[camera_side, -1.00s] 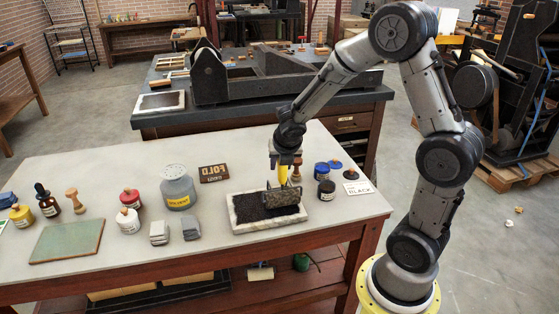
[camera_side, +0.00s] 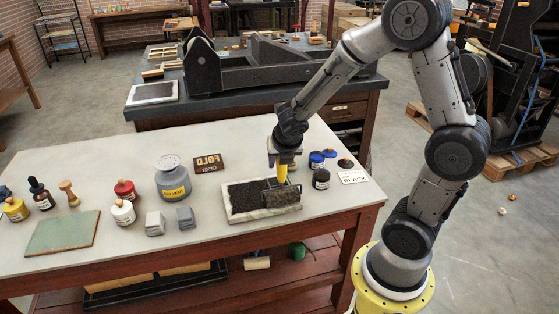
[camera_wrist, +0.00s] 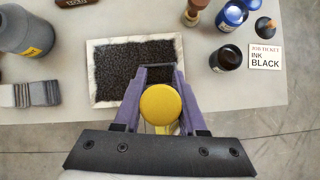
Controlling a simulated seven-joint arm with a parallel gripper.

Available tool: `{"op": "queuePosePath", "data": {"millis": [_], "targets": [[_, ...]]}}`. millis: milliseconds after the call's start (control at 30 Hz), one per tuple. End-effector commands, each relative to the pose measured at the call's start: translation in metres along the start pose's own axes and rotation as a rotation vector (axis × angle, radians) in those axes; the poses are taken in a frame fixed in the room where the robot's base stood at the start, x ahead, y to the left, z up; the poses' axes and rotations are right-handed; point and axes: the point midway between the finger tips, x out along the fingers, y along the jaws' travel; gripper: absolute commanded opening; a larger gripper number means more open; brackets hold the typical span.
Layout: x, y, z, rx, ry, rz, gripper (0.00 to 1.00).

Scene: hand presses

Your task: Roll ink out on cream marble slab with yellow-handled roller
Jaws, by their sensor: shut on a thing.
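The cream marble slab (camera_side: 229,216) lies on the table, its middle covered with a rough black ink layer (camera_side: 243,194). The slab also shows in the wrist view (camera_wrist: 94,75), with a pale rim around the ink (camera_wrist: 130,65). My gripper (camera_side: 283,168) is shut on the yellow handle (camera_side: 283,178) of the roller and holds it upright. The dark, speckled roller drum (camera_side: 281,196) is low over the right part of the slab; I cannot tell if it touches. In the wrist view, the handle's round end (camera_wrist: 160,104) sits between my purple fingers and hides most of the drum.
A grey solvent jar (camera_side: 172,180) and grey blocks (camera_side: 155,224) stand left of the slab. A FOLD block (camera_side: 208,162) lies behind. The table front is clear.

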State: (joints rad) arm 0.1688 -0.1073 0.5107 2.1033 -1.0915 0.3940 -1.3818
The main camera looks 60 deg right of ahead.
Motion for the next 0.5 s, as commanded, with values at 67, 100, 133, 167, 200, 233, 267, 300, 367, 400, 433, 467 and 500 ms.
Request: {"op": "queuePosePath", "data": {"millis": [67, 100, 133, 167, 200, 233, 267, 300, 367, 400, 433, 467, 500], "targets": [[0.003, 0.001, 0.005, 0.0, -0.001, -0.002, 0.0], [0.005, 0.001, 0.007, 0.001, -0.001, -0.002, 0.0], [0.006, 0.001, 0.009, 0.002, -0.001, -0.002, 0.0], [0.007, 0.002, 0.011, 0.003, -0.001, -0.001, 0.0], [0.009, 0.002, 0.014, 0.002, -0.001, -0.001, 0.0], [0.01, 0.003, 0.016, 0.001, -0.001, -0.001, 0.0], [0.011, 0.003, 0.017, 0.001, -0.001, -0.001, 0.0], [0.012, 0.004, 0.02, 0.001, -0.002, 0.0, 0.0], [0.015, 0.004, 0.024, 0.001, -0.002, 0.0, 0.0], [0.016, 0.005, 0.026, 0.001, -0.002, 0.0, 0.0], [0.017, 0.005, 0.027, 0.001, -0.002, 0.0, 0.0], [0.018, 0.005, 0.028, 0.001, -0.002, 0.0, 0.0], [0.018, 0.005, 0.03, 0.001, -0.002, 0.001, 0.0]]}}
